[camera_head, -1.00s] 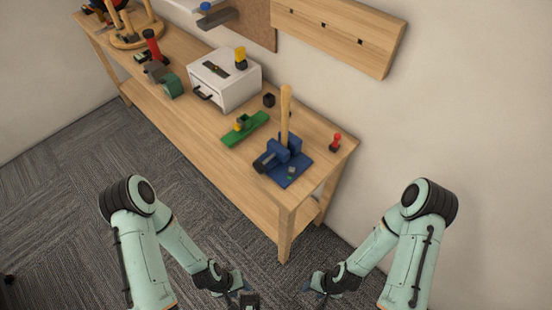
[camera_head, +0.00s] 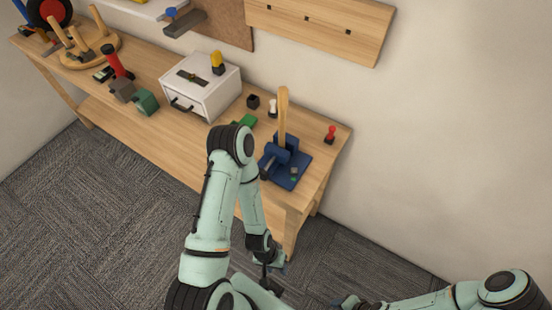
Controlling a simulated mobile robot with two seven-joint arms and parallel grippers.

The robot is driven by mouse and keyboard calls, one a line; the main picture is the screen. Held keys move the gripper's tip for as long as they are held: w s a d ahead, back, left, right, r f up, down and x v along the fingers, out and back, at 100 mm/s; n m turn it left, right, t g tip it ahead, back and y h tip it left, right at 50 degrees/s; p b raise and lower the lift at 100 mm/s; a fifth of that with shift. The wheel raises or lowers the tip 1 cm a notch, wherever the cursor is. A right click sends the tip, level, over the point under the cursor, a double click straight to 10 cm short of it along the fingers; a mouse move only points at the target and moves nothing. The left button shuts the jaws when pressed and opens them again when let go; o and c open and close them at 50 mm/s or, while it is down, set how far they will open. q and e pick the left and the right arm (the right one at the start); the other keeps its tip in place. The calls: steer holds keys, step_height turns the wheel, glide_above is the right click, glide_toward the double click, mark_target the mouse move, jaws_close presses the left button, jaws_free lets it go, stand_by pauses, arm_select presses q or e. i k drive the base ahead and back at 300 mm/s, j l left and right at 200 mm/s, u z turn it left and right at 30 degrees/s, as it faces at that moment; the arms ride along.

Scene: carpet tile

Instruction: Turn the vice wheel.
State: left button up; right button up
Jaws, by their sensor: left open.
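The blue vice (camera_head: 283,158) stands at the near right end of the wooden bench, with a tall wooden piece (camera_head: 283,112) upright in it. A dark part (camera_head: 265,171) juts from its front left side; I cannot clearly make out a wheel there. My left gripper (camera_head: 271,279) is open, low in front of the bench leg, below the vice and apart from it. My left arm rises close to the vice's left side in the picture. My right gripper (camera_head: 346,302) is at the bottom edge, far from the vice, its jaws too small to read.
The wooden bench (camera_head: 315,180) carries a white drawer box (camera_head: 200,92), a green piece (camera_head: 247,121) partly behind my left arm, a red-topped peg (camera_head: 330,134) and a small black box (camera_head: 253,102). A pegged board (camera_head: 320,25) is on the wall. Carpet (camera_head: 95,220) is clear at left.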

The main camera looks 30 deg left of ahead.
mark_target(264, 175)
steer(key=j+z, duration=0.3)
steer(key=k+j+z, duration=0.25)
steer(key=j+z, duration=0.3)
steer(key=k+j+z, duration=0.15)
steer(key=k+j, duration=0.15)
steer(key=j, duration=0.2)
steer(key=k+j+z, duration=0.15)
steer(key=k+j, duration=0.2)
steer(key=j, duration=0.1)
